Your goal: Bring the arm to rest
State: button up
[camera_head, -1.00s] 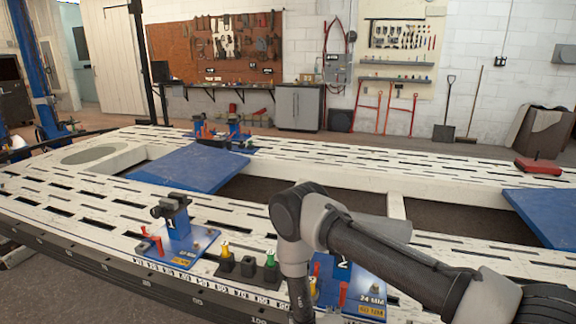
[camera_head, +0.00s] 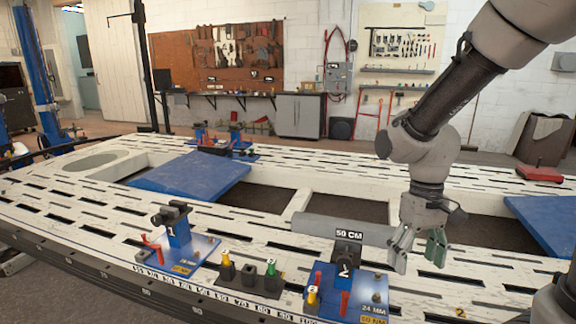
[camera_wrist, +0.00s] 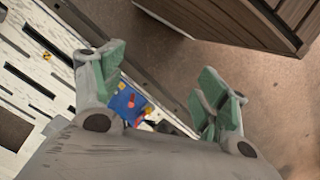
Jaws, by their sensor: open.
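My gripper (camera_head: 418,247) hangs down from my raised arm at the right of the head view, above the white slotted bench (camera_head: 480,285). Its green-padded fingers are apart and nothing shows between them. In the wrist view the two fingers (camera_wrist: 165,95) are spread wide, with floor and a bit of blue plate seen beyond them. The gripper is to the right of the blue stand marked 2 (camera_head: 346,268) and appears apart from it. A grey tube labelled 50 CM (camera_head: 335,229) lies behind that stand's top.
The blue stand marked 1 (camera_head: 178,238) is at left. A small block with coloured pegs (camera_head: 248,274) sits between the stands. Blue plates (camera_head: 192,172) lie on the bench. A red item (camera_head: 540,173) is at far right. A brown cabinet (camera_wrist: 235,20) shows in the wrist view.

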jog(key=s+d+r+m+t, duration=0.1)
jog(key=s+d+r+t, duration=0.2)
jog(key=r, duration=0.4)
jog(key=s+d+r+m+t, duration=0.1)
jog(key=s+d+r+t, duration=0.2)
jog(key=s+d+r, duration=0.2)
notch_tip(320, 180, up, 2)
jog(key=shift+d+r, duration=0.1)
jog(key=shift+d, duration=0.7)
